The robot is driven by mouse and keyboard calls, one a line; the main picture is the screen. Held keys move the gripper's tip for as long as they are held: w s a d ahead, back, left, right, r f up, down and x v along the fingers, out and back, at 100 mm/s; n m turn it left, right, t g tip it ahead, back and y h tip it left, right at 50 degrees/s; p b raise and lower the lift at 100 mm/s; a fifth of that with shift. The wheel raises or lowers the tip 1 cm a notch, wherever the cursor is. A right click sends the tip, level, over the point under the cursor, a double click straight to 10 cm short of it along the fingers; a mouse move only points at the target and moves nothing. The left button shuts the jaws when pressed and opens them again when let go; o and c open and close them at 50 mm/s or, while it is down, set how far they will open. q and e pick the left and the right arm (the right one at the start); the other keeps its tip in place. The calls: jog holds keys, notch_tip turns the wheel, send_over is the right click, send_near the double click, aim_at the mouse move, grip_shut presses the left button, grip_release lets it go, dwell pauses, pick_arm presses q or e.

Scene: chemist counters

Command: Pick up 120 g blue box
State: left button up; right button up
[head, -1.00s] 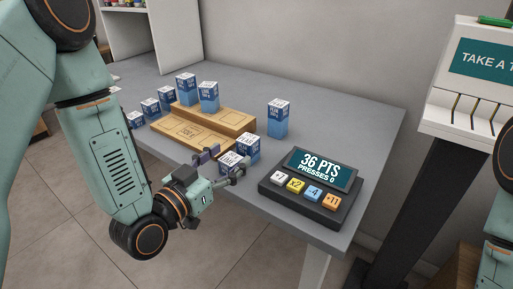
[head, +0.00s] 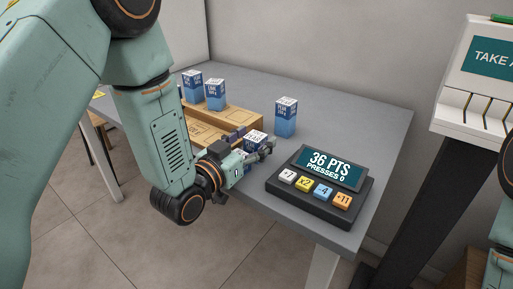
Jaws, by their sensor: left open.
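Several blue-and-white boxes are in view; I cannot read a 120 g mark on any. One box (head: 256,137) stands near the table's front edge, between or just behind the fingers of my left gripper (head: 254,143). The gripper is open, and I cannot tell whether it touches the box. My gripper hides most of another box beside it. A taller blue box (head: 286,118) stands alone to the right. Two more boxes, a left one (head: 192,88) and a right one (head: 215,96), stand on the wooden step. My right gripper is out of view.
The wooden step (head: 242,120) lies behind my left arm. A dark keypad (head: 318,183) reading "36 PTS, PRESSES 0" sits at the table's front right. The grey table (head: 350,125) is clear at the back right. A white dispenser (head: 470,90) stands further right.

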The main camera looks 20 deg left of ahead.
pick_arm(q)
jog(key=shift+a, duration=0.3)
jog(key=c, duration=0.3)
jog(key=shift+d, duration=0.2)
jog(key=c, duration=0.5)
jog(key=shift+a, duration=0.15)
jog(key=c, duration=0.5)
